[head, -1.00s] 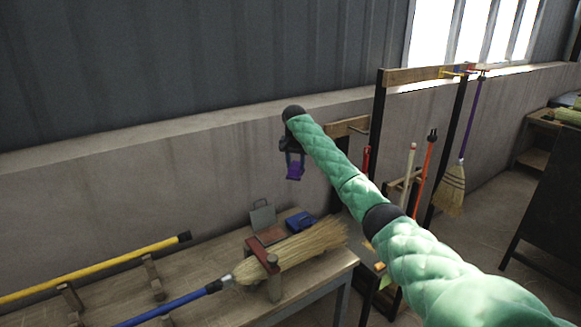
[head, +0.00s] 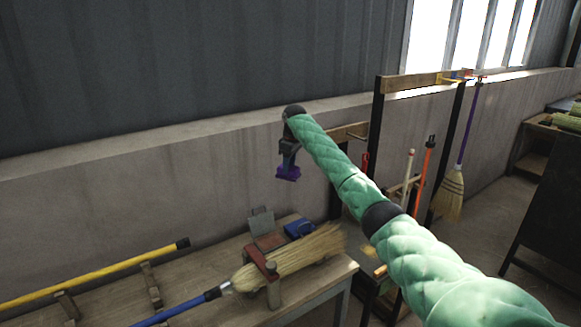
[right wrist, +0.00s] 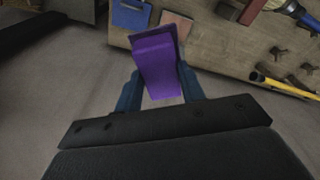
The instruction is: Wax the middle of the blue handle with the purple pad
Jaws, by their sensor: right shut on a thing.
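The purple pad (head: 288,173) is held by my right gripper (head: 289,160), in the air above the back of the workbench. In the right wrist view the pad (right wrist: 159,66) sits between the two fingers of the right gripper (right wrist: 160,84), which is shut on it. The blue handle (head: 180,308) belongs to a straw broom (head: 295,254) lying on the bench. Only the handle's end near the bristles shows in the head view; the rest runs out of the bottom edge. The pad is well above the broom and apart from it. My left gripper is not in view.
A yellow handle (head: 95,272) rests on wooden supports at left. A rack (head: 412,80) with hanging brooms stands at right.

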